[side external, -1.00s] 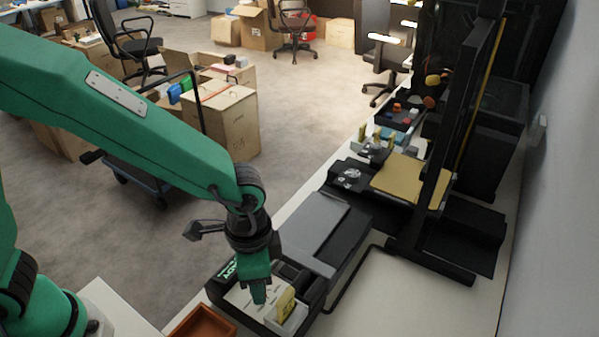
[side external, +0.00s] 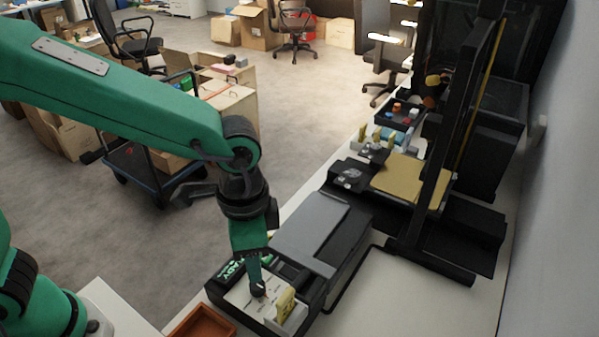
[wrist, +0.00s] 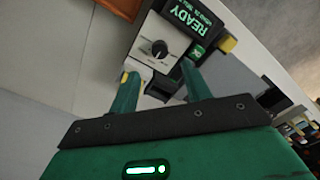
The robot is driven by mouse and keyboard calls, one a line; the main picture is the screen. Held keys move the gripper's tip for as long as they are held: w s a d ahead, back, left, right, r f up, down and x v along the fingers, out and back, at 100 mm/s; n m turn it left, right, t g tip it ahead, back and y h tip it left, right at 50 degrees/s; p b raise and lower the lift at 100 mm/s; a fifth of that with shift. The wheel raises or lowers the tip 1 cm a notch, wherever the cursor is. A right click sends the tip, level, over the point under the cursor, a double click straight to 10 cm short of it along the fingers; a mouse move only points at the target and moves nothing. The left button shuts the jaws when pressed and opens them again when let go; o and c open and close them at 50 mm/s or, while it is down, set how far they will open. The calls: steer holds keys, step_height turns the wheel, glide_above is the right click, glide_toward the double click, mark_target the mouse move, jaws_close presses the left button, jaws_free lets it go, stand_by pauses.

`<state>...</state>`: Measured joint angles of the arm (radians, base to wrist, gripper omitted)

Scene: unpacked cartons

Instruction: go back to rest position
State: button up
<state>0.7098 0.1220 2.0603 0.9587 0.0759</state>
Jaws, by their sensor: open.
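My gripper (side external: 256,268) is above the front of the black machine (side external: 340,262) on the white bench, with its fingers pointing down. In the wrist view its two green fingers (wrist: 160,82) are spread, with nothing held between them. A dark round knob (wrist: 158,48) on the machine's pale panel (wrist: 172,30) lies beyond the fingertips and apart from them. A lit display (wrist: 190,17) reading READY sits beside the panel. The knob also shows just below the fingers in the side view (side external: 258,287).
A small bin with yellow pieces (side external: 286,308) stands close to the right of my gripper. An orange-brown tray (side external: 203,323) is at the front. A tall black frame (side external: 447,170) rises at the right. A cart (side external: 140,175) with cartons stands beyond the bench.

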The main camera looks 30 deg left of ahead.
steer(key=shift+w+a+r, duration=0.1)
steer(key=shift+a+r, duration=0.15)
steer(key=shift+a, duration=0.1)
steer(key=s+a+r+n+t, duration=0.1)
steer(key=a+r+n+t, duration=0.1)
steer(key=a, duration=0.5)
steer(key=s+a+r+n+t, duration=0.1)
steer(key=a+r+n, duration=0.3)
steer(key=a, duration=0.4)
steer(key=s+a+r+n+t, duration=0.2)
steer(key=s+a+r+n, duration=0.1)
steer(key=a, duration=0.5)
steer(key=shift+s+t, duration=0.25)
steer(key=shift+t, duration=0.05)
steer(key=shift+r, duration=0.1)
